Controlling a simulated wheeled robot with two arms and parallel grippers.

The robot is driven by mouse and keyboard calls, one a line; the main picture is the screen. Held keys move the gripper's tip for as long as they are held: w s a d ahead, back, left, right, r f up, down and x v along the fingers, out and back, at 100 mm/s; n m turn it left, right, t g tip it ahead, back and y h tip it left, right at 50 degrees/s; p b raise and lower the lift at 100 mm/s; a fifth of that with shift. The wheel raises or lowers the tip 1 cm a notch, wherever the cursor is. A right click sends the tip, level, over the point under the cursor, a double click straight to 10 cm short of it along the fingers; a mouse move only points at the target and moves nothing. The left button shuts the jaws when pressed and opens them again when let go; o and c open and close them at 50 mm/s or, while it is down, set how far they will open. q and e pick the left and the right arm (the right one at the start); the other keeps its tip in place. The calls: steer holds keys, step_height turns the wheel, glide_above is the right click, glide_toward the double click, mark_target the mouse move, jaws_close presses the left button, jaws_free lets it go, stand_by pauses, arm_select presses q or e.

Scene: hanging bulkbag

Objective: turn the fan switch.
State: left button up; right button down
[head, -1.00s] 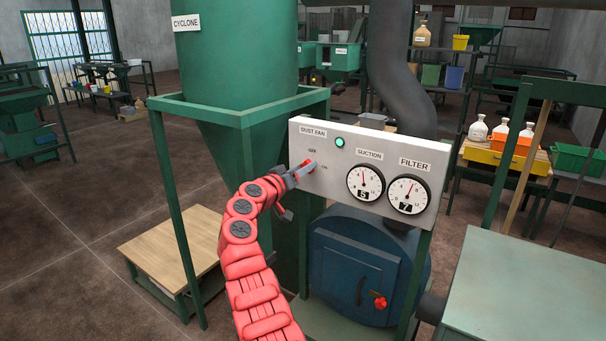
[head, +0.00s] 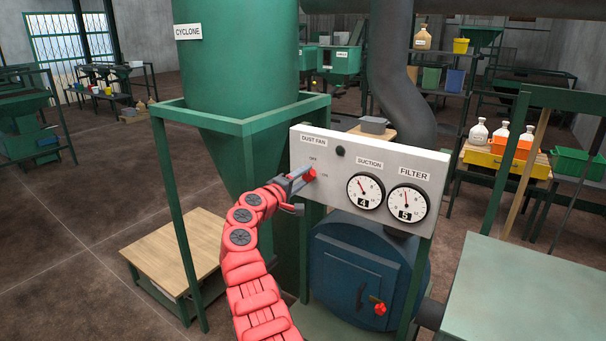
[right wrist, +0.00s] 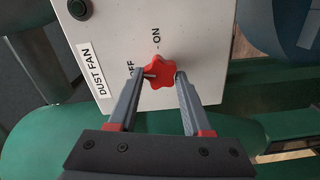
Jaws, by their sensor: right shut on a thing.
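The fan switch is a red star-shaped knob (head: 309,174) on the grey panel (head: 325,195), under the "DUST FAN" label and beside the OFF and ON marks. My right gripper (head: 303,178) is shut on it from the left. In the right wrist view the two fingers sit on either side of the knob (right wrist: 161,70), with OFF at its left and ON above it. The lamp (head: 340,151) on the panel is dark. The suction gauge (head: 365,190) shows 4 and the filter gauge (head: 407,203) shows 5. My left gripper is out of view.
The green cyclone (head: 240,60) and its frame stand left of the panel. A blue drum with a door (head: 345,265) is below it. A low wooden-topped stand (head: 172,250) is at left, and a grey-green table (head: 530,290) is at right.

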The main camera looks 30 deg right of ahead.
steer(key=shift+n+p, duration=0.55)
steer(key=shift+n, duration=0.65)
steer(key=shift+c, duration=1.6)
jaws_free()
steer(key=shift+a+f, duration=0.1)
steer(key=shift+a, duration=0.05)
steer(key=b+v, duration=0.2)
steer(key=v, duration=1.5)
steer(key=shift+b, duration=0.35)
steer(key=shift+s+a, duration=0.1)
